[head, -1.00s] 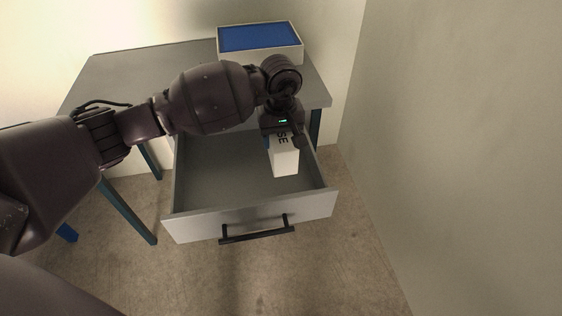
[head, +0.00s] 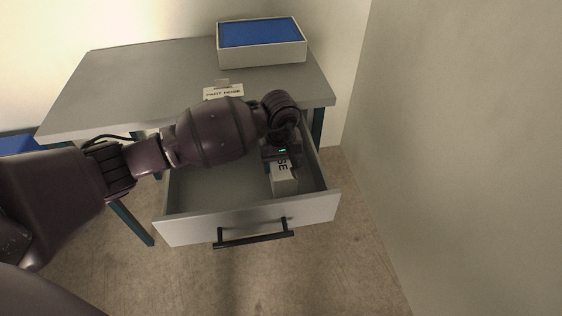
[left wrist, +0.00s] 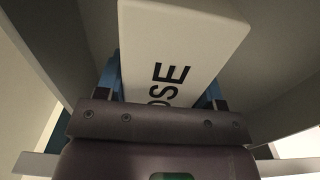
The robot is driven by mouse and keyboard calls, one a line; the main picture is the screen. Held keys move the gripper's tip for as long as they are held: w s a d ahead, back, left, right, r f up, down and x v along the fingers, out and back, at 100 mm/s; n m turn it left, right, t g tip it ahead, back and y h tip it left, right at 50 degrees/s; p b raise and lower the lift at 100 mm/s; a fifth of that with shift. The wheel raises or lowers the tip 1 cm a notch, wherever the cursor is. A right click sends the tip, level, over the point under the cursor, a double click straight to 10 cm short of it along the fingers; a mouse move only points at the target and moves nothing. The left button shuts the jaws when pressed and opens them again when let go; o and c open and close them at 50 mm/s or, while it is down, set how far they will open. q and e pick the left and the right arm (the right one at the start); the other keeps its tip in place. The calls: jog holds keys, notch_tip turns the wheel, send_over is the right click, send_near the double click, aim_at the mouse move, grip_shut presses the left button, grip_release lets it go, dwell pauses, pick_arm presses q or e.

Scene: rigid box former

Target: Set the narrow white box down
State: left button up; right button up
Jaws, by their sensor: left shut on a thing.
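The narrow white box (head: 284,183) has dark lettering and is inside the open grey drawer (head: 200,228), toward its right side. My left gripper (head: 281,162) is shut on the box from above and behind. In the left wrist view the white box (left wrist: 185,45) sits between the blue fingers of the left gripper (left wrist: 165,88). I cannot tell whether the box touches the drawer floor. My right gripper is not in view.
The drawer belongs to a grey table (head: 130,85). A white tray with a blue inside (head: 292,54) stands on the table at the back right. A small label (head: 223,91) lies near the table's front edge. A bare wall (head: 450,130) is close on the right. The drawer's left part looks empty.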

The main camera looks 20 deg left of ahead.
pick_arm(q)
jog(key=o, duration=0.9)
jog(key=shift+f, duration=0.1)
jog(key=shift+o, duration=0.7)
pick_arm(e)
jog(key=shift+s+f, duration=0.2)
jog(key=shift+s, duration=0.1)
pick_arm(q)
notch_tip(320, 180, up, 5)
jog(key=shift+w+p, duration=0.1)
jog(key=shift+p, duration=0.55)
notch_tip(320, 180, up, 6)
jog(key=shift+f+p, duration=0.15)
jog(key=shift+p, duration=0.5)
jog(key=shift+r, duration=0.85)
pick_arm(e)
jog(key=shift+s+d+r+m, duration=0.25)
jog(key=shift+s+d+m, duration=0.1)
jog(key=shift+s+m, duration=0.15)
